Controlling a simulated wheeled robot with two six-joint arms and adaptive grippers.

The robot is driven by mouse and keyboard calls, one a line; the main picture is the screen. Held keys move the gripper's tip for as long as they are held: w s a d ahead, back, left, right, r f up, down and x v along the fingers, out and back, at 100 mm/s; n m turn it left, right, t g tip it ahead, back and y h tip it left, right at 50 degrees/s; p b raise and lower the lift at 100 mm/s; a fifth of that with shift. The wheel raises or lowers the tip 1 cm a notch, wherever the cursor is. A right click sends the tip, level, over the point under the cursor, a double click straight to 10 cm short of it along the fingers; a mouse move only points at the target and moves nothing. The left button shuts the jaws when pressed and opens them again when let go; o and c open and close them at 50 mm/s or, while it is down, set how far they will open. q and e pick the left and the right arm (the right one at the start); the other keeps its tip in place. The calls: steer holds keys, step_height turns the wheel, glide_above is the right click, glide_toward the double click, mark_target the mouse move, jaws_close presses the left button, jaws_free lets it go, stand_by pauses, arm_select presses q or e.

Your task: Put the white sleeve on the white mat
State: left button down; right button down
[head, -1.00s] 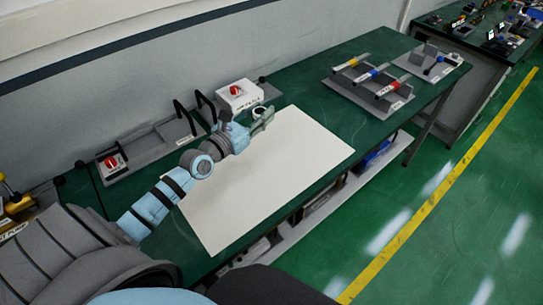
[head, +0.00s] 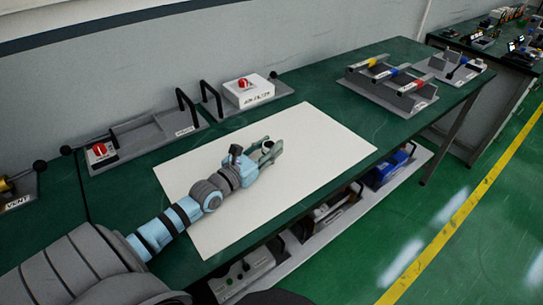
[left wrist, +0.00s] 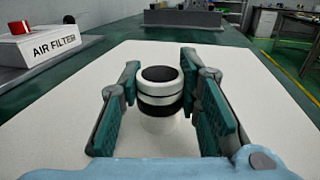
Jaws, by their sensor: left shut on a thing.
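The white sleeve (left wrist: 160,88) is a short upright cylinder with dark bands and a dark round top, between the green finger pads in the left wrist view. It also shows as a small pale ring (head: 267,146) in the head view. My left gripper (head: 268,150) is shut on it, over the middle of the white mat (head: 320,140). The mat is a large flat sheet on the green bench. I cannot tell whether the sleeve's base touches the mat. My right gripper is not in view.
A white AIR FILTER box (head: 248,93) with a red knob stands behind the mat. A grey tray with black handles (head: 155,130) is at the back left. A rack of coloured-tipped bars (head: 390,88) stands at the right. The mat around the gripper is clear.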

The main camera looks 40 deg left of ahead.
arm_select(q)
steer(key=shift+f, duration=0.15)
steer(key=c, duration=1.2)
jaws_free()
